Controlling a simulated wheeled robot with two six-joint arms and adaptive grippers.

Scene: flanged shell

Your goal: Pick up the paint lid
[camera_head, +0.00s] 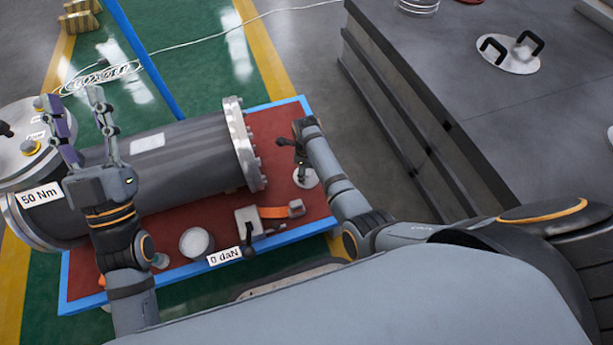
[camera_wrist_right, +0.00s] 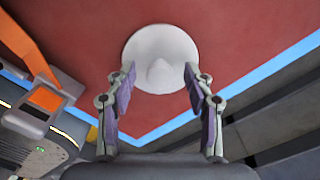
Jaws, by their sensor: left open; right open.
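The paint lid appears to be the white round disc with a raised centre (camera_wrist_right: 161,52), lying on the red table top near its blue edge. In the head view it shows as a small white disc (camera_head: 307,180), partly covered by my right gripper (camera_head: 292,155). My right gripper is open above it. In the right wrist view, the two fingertips (camera_wrist_right: 158,75) are on either side of the lid's near part, with nothing gripped; whether they touch it I cannot tell. My left gripper (camera_head: 73,105) is open and empty, fingers up, in front of the large grey shell (camera_head: 185,160).
The red table (camera_head: 285,125) has a blue rim. A white round container (camera_head: 196,243) and a grey device with an orange strap (camera_head: 273,212) are on its near side. The flanged shell fills much of the table. A dark grey cabinet (camera_head: 440,90) is at right.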

